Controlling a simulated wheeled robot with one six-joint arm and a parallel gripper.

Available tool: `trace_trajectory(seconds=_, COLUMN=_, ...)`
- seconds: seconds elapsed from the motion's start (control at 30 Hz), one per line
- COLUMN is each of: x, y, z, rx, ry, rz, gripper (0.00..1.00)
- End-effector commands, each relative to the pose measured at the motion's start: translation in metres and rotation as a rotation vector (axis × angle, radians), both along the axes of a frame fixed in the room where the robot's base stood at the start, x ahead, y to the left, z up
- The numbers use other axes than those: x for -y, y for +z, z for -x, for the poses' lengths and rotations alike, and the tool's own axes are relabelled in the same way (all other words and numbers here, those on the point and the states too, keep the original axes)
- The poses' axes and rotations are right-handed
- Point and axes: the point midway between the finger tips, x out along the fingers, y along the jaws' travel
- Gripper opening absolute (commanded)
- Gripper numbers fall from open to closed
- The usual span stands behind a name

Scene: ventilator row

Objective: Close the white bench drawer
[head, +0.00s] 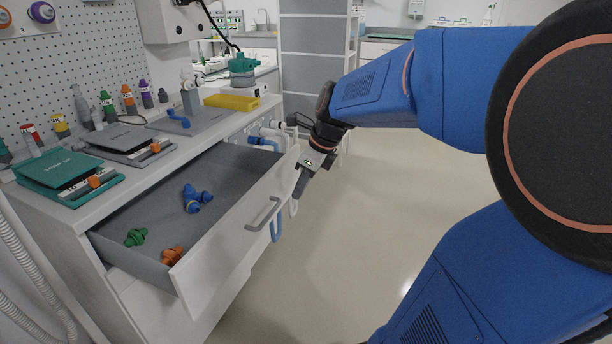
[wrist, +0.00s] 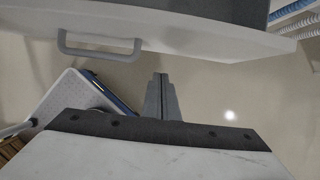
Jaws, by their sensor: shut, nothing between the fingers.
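The white bench drawer (head: 225,232) is pulled well out of the bench in the head view. Its grey handle (head: 263,214) is on the front panel. Inside lie blue fittings (head: 196,199), a green fitting (head: 136,237) and an orange one (head: 172,256). My gripper (head: 298,190) is in front of the drawer, near the far end of its front panel, pointing down. In the wrist view the drawer front (wrist: 190,38) and its handle (wrist: 98,50) cross the top. My gripper (wrist: 160,78) is shut and empty there, with floor visible between its tips and the drawer front.
The bench top (head: 150,155) holds green and grey devices, a yellow box (head: 232,102) and colored connectors. White and blue hoses (head: 276,222) hang beside the drawer's far end. The floor (head: 370,220) in front is open.

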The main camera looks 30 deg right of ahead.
Motion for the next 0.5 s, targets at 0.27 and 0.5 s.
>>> trace_trajectory(seconds=0.27, x=-0.018, y=-0.005, z=-0.024, rx=-0.001, ry=0.003, rz=0.000, gripper=0.00)
trace_trajectory(seconds=0.5, x=-0.025, y=-0.004, z=-0.033, rx=-0.001, ry=0.000, rz=-0.001, gripper=0.00)
